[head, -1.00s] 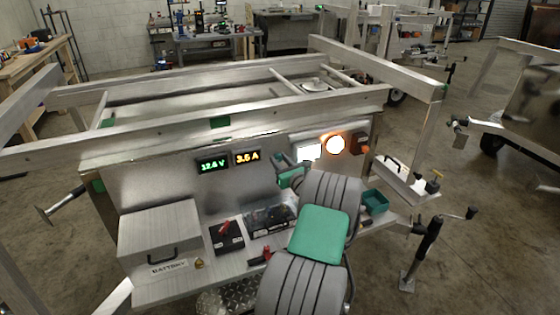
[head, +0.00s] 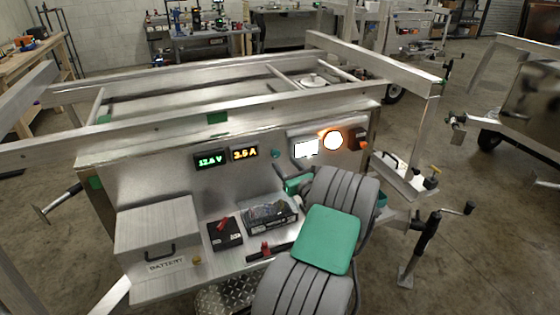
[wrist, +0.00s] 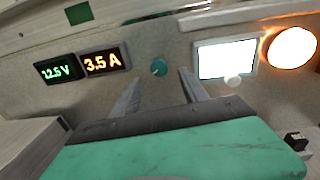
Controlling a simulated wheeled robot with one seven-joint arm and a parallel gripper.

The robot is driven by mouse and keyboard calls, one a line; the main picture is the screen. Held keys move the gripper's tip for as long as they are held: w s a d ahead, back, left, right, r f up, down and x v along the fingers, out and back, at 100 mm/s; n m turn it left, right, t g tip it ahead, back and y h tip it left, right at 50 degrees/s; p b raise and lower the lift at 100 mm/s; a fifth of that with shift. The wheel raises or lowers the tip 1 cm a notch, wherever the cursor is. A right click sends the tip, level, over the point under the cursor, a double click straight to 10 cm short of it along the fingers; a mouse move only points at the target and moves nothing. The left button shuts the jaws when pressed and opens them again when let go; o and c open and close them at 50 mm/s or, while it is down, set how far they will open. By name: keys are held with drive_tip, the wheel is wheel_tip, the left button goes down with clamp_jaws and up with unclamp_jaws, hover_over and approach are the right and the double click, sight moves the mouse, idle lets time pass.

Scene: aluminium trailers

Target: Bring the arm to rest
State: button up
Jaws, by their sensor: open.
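My arm rises from the bottom of the head view, with grey ribbed links and a green section. My gripper (head: 282,172) is in front of the metal panel (head: 150,185) on the trailer. In the wrist view my gripper (wrist: 158,90) has its two fingers spread apart, with nothing between them. A round teal knob (wrist: 159,67) shows on the panel beyond the fingertips. The knob (head: 276,153) also shows in the head view, just above the gripper and apart from it.
The panel carries a green voltage display (head: 210,160), an orange current display (head: 244,153), a lit white screen (head: 306,149) and a glowing round lamp (head: 333,141). A battery box (head: 158,228) and a black box with a red part (head: 225,233) stand on the ledge below.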

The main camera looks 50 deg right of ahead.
drive_tip(key=shift+s+a, duration=0.35)
drive_tip(key=shift+s, duration=0.3)
drive_tip(key=w+a+n+g+y, duration=0.2)
drive_tip(key=w+a+n+y, duration=0.2)
drive_tip(key=w+a+n, duration=0.55)
drive_tip(key=w+a+n+g+y, duration=0.1)
drive_tip(key=w+a+n+y, duration=0.4)
drive_tip(key=a, duration=0.8)
drive_tip(key=s+a+r+n+g, duration=0.15)
drive_tip(key=a+n+g, duration=0.25)
drive_tip(key=a+n, duration=0.9)
drive_tip(key=s+a+n+g+h, duration=0.1)
drive_tip(key=s+a+n+g, duration=0.4)
drive_tip(key=s+a+n, duration=0.8)
drive_tip(key=s+a, duration=0.4)
drive_tip(key=s, duration=0.3)
drive_tip(key=shift+f+g, duration=0.2)
drive_tip(key=shift+g, duration=0.2)
